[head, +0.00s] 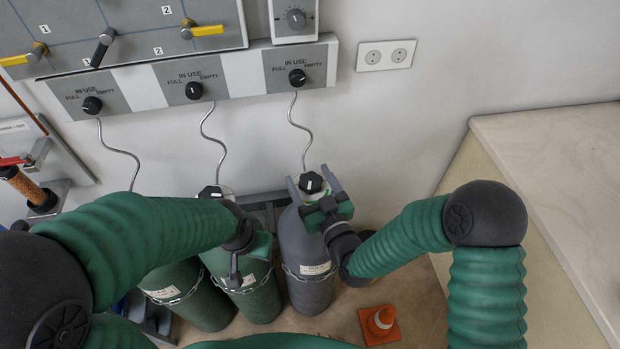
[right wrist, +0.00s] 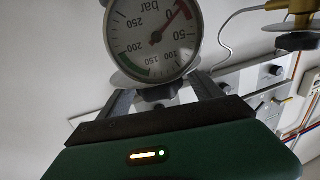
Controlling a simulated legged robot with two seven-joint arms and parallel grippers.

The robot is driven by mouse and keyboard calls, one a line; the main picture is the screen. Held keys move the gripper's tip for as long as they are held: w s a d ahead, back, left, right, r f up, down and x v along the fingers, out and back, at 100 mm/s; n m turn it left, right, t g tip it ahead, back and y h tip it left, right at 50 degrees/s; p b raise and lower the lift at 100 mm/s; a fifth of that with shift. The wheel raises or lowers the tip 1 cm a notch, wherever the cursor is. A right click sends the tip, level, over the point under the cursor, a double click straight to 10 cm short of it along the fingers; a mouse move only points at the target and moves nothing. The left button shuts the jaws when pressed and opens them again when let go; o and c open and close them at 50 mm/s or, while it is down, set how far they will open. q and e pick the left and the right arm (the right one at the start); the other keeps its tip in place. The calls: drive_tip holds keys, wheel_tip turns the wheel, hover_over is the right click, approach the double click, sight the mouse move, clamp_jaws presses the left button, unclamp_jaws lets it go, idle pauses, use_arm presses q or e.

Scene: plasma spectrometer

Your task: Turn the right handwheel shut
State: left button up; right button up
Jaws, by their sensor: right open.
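The right handwheel (head: 311,182) is a black knob with a white mark on top of the grey gas cylinder (head: 297,243). My right gripper (head: 311,177) is open, its two grey fingers on either side of the handwheel. Whether they touch it, I cannot tell. In the right wrist view the fingers (right wrist: 163,95) reach up below a round pressure gauge (right wrist: 152,38), with a dark part between them. The gauge's red needle points near 0. My left gripper (head: 246,262) hangs in front of a green cylinder (head: 255,297); its jaw opening does not show clearly.
Another green cylinder (head: 192,300) stands left of the grey one. A wall panel (head: 195,80) with black knobs runs above, with thin hoses leading down.

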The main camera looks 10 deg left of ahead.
drive_tip(key=shift+c, duration=0.4)
drive_tip(key=c, duration=1.3)
drive_tip(key=shift+o, duration=0.2)
drive_tip(key=o, duration=1.3)
drive_tip(key=shift+o, duration=0.2)
drive_tip(key=b+v, duration=0.1)
drive_tip(key=v, duration=0.7)
drive_tip(key=shift+s+d+f, duration=0.1)
drive_tip(key=shift+s+d, duration=0.1)
drive_tip(key=shift+s, duration=0.05)
drive_tip(key=p, duration=0.8)
approach(315, 191)
drive_tip(key=v, duration=0.3)
drive_tip(key=shift+s+d, duration=0.15)
drive_tip(key=shift+d, duration=0.1)
